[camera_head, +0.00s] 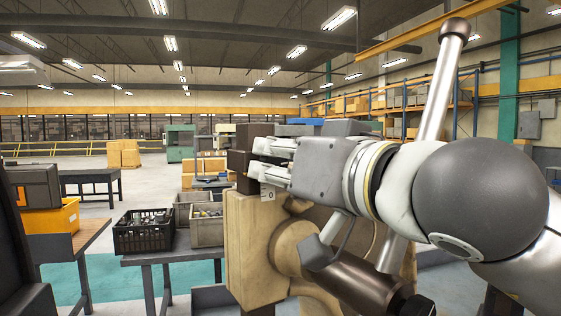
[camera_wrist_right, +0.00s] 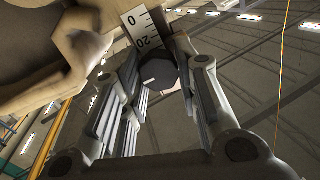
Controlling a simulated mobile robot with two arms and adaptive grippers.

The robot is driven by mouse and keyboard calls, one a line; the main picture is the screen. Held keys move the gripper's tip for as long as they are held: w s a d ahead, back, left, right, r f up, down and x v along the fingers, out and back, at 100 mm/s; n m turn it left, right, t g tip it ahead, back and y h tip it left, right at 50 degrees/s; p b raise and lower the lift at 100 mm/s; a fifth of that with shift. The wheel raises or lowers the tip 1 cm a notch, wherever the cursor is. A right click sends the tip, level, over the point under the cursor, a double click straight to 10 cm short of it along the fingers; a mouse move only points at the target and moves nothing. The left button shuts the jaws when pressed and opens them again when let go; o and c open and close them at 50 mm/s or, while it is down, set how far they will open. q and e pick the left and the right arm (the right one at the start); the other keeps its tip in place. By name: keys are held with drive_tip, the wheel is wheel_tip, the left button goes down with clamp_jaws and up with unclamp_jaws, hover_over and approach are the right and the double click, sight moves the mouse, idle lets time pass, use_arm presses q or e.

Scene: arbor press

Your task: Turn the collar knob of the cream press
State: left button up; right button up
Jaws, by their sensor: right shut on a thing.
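The cream press (camera_head: 250,250) stands close in front of me in the head view, with its long steel lever (camera_head: 440,85) slanting up to the right. My right gripper (camera_head: 262,160) reaches in from the right at the top of the press. The right wrist view shows a dark, faceted collar knob (camera_wrist_right: 160,73) between the two fingers of my right gripper (camera_wrist_right: 158,90), which is shut on it. The fingers and gripper body hide the knob in the head view. A white scale plate (camera_wrist_right: 140,28) marked 0 and 20 is just beside the knob. My left gripper is not in view.
A black crate (camera_head: 143,232) and a grey bin (camera_head: 206,228) with small parts stand on a table left of the press. An orange bin (camera_head: 58,218) is on a bench at far left. Floor behind them is mostly clear.

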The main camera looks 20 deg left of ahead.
drive_tip(key=shift+f+m+b, duration=0.15)
drive_tip(key=shift+m+b, duration=0.15)
drive_tip(key=shift+b, duration=0.35)
drive_tip(key=shift+w+f+m+b, duration=0.1)
drive_tip(key=shift+m+b, duration=8.25)
drive_tip(key=shift+m, duration=0.75)
drive_tip(key=o, duration=1)
drive_tip(key=shift+d, duration=0.1)
drive_tip(key=v, duration=1.2)
